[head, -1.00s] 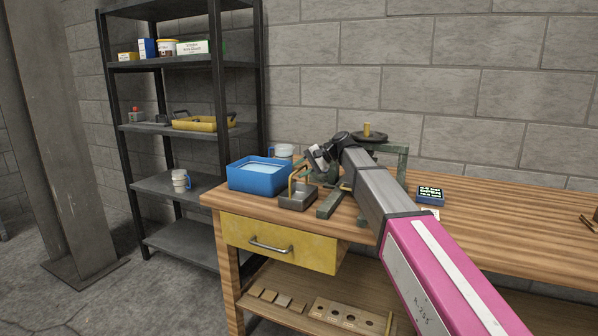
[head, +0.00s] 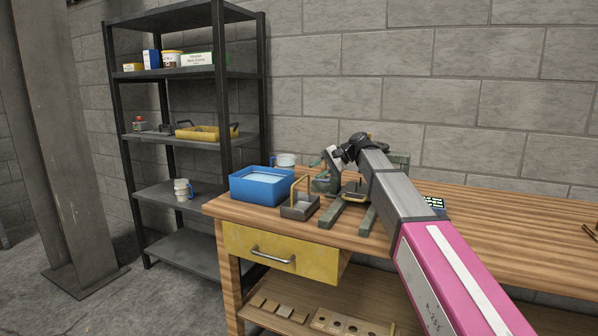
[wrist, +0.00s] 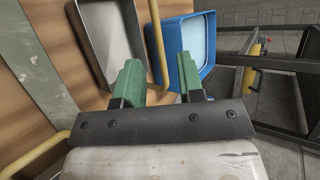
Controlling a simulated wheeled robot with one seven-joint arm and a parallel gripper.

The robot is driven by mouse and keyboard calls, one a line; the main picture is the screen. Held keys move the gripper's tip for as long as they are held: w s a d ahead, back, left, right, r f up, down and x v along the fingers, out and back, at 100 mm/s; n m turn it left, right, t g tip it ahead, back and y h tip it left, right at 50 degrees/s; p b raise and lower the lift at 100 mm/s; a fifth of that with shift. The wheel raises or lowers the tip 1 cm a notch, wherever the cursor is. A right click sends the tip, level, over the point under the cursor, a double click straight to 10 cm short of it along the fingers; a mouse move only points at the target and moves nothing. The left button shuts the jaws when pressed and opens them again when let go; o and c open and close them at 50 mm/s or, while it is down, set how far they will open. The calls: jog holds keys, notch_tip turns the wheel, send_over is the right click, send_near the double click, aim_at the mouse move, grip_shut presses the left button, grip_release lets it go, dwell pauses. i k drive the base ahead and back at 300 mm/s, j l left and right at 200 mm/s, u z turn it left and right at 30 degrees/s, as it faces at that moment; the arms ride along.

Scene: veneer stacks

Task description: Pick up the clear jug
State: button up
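A pale, jug-like vessel (head: 285,160) with a side handle stands on the bench behind the blue bin, which hides its lower part. I cannot tell whether it is clear. Another pale vessel (head: 182,190) with a blue handle stands on a lower shelf of the rack. My gripper (head: 329,164) is above the bench, to the right of the vessel behind the bin and apart from it. In the wrist view its green fingers (wrist: 160,82) are spread with nothing held between them. No jug is clearly visible in the wrist view.
The blue bin (head: 247,199) and a grey tray (head: 298,213) with a yellow handle sit at the bench's left end. A green metal stand (head: 345,214) is under my arm. The yellow drawer (head: 287,260) juts out below. The bench top (head: 500,235) is mostly clear at right.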

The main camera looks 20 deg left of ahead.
aim_at(284, 162)
jog(key=k+u, duration=0.15)
jog(key=i+u, duration=0.15)
jog(key=u, duration=1.2)
